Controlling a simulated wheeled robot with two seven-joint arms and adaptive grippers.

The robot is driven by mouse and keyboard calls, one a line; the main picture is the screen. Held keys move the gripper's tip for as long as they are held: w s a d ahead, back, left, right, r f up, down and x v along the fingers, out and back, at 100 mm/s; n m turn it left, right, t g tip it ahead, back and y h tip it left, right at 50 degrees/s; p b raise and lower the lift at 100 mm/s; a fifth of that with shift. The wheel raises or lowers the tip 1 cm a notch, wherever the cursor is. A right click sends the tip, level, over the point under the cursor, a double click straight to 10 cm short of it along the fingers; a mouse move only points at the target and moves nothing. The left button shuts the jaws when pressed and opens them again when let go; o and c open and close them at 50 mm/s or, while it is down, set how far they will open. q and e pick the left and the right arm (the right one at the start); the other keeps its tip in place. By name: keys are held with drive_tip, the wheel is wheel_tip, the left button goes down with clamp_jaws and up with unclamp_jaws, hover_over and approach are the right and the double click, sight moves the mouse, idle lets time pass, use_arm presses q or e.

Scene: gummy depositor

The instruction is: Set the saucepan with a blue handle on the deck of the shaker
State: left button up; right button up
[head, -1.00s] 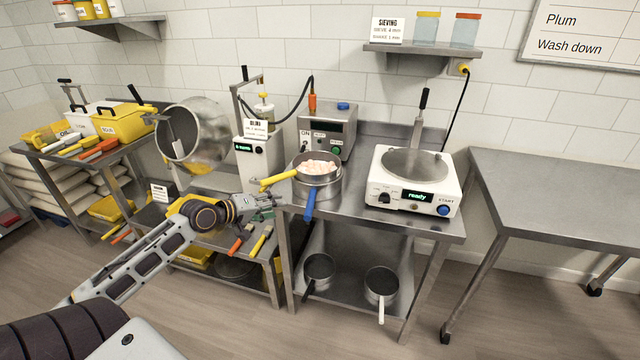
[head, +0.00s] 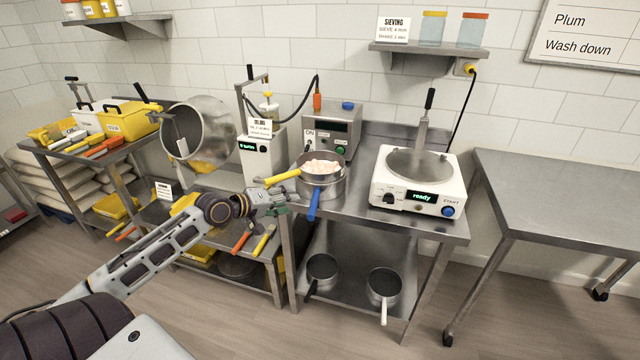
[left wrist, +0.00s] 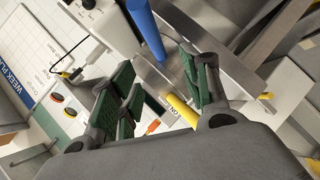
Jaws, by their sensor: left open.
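The saucepan (head: 330,187) stands on the steel table with its blue handle (head: 313,206) pointing to the front edge. A vessel with a yellow handle (head: 283,176), holding pale pink pieces (head: 321,167), sits on top of it. The shaker (head: 418,193) is white, to the right, with a bare round grey deck (head: 416,163) and a display reading "ready". My left gripper (head: 281,202) is open and empty, just left of the blue handle. In the left wrist view the blue handle (left wrist: 147,28) is beyond the open fingers (left wrist: 160,84), apart from them. My right gripper is out of view.
A grey control box (head: 332,130) stands behind the saucepan, and a white dosing unit (head: 262,158) stands to the left. An upright post with a black knob rises behind the shaker deck. Two more pans (head: 384,286) are on the lower shelf. The right table (head: 560,195) is clear.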

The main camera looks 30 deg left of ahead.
sight(316, 193)
use_arm(q)
drive_tip(key=x, duration=0.6)
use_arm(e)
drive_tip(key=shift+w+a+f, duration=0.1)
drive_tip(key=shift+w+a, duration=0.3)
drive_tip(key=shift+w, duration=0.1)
use_arm(q)
drive_tip(key=shift+w, duration=0.1)
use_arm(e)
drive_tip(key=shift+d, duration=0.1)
